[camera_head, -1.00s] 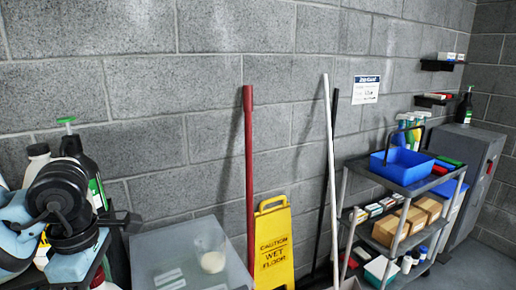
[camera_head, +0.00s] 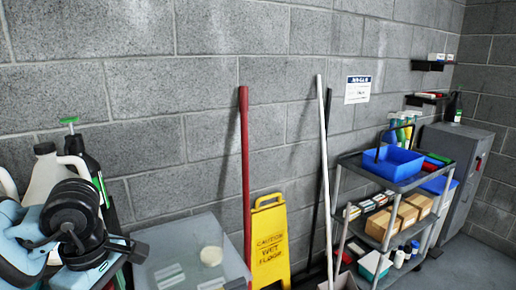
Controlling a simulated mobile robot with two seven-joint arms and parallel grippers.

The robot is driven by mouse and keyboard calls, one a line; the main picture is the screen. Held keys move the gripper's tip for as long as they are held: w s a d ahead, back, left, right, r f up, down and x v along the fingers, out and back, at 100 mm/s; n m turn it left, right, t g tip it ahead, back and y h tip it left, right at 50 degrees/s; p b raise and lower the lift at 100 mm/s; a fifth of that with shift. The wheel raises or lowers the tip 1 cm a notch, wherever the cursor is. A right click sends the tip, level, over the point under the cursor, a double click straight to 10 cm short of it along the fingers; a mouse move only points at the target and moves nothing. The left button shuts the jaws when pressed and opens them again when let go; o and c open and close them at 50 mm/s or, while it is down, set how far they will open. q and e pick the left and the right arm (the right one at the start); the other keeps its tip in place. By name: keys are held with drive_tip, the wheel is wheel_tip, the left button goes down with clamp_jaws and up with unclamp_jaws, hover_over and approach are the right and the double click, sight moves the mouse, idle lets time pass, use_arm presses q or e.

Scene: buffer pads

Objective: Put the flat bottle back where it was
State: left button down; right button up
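I cannot tell for certain which thing is the flat bottle. At the left of the head view stands a white jug (camera_head: 46,183) with a grey cap, partly hidden behind my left arm. Next to it is a dark bottle (camera_head: 84,160) with a green pump top. My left gripper (camera_head: 138,250) is low at the left, in front of these bottles and by the left edge of a grey table. Its fingers are mostly hidden, so I cannot see whether it is open or holds anything. My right gripper is out of view.
The grey table (camera_head: 170,240) bears a round pale thing (camera_head: 211,256) and small flat pieces. A red pole (camera_head: 245,170), a yellow wet-floor sign (camera_head: 270,240) and a white pole (camera_head: 324,170) lean nearby. A cart (camera_head: 345,160) with a blue bin (camera_head: 399,164) stands right.

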use_arm(q)
drive_tip(key=shift+s+d+f+m, duration=0.15)
drive_tip(key=shift+d+m, duration=0.2)
drive_tip(key=shift+m, duration=0.45)
drive_tip(key=s+d+f+m+p, duration=0.2)
drive_tip(key=d+f+m, duration=0.3)
drive_tip(key=m, duration=0.9)
drive_tip(key=shift+s+d+f+m, duration=0.25)
drive_tip(key=shift+s+d+m, duration=0.15)
drive_tip(key=shift+s, duration=0.25)
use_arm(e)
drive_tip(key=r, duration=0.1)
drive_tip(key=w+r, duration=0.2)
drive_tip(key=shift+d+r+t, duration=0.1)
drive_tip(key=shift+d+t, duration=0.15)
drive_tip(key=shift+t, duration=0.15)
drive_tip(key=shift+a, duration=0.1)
